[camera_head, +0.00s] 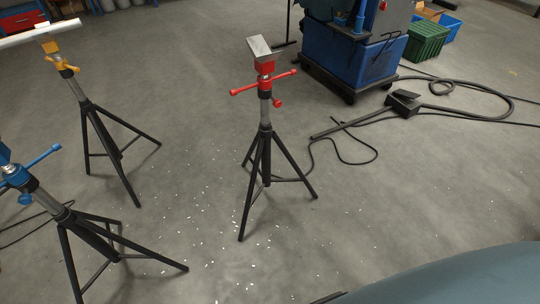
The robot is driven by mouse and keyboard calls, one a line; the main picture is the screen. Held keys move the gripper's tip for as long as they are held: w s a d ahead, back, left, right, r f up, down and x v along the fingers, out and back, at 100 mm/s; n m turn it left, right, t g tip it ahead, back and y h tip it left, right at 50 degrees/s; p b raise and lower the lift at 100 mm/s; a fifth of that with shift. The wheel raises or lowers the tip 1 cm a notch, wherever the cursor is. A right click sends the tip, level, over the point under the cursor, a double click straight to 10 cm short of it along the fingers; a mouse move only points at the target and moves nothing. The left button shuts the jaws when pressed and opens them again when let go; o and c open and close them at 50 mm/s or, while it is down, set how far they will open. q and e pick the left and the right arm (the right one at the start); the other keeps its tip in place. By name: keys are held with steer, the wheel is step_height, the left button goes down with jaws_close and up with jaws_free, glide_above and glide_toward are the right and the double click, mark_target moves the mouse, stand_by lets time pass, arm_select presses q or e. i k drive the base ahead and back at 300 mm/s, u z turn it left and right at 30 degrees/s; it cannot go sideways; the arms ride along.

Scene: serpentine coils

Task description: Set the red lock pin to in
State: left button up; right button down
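A red-topped pipe stand (265,118) stands upright on black tripod legs in the middle of the floor. It has a grey tilted head plate (258,47) and a red crossbar handle with a ball at each end. Neither of my grippers shows in the head view.
A yellow-topped stand (83,95) carries a white pipe (38,35) at upper left. A blue-topped stand (45,200) is at lower left. A blue machine (350,58), a foot pedal (403,102) and loose cables lie right. Floor around the red stand is mostly clear.

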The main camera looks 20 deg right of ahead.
mark_target(277, 103)
steer(key=z, duration=0.55)
steer(key=i, duration=0.9)
steer(key=u, duration=0.2)
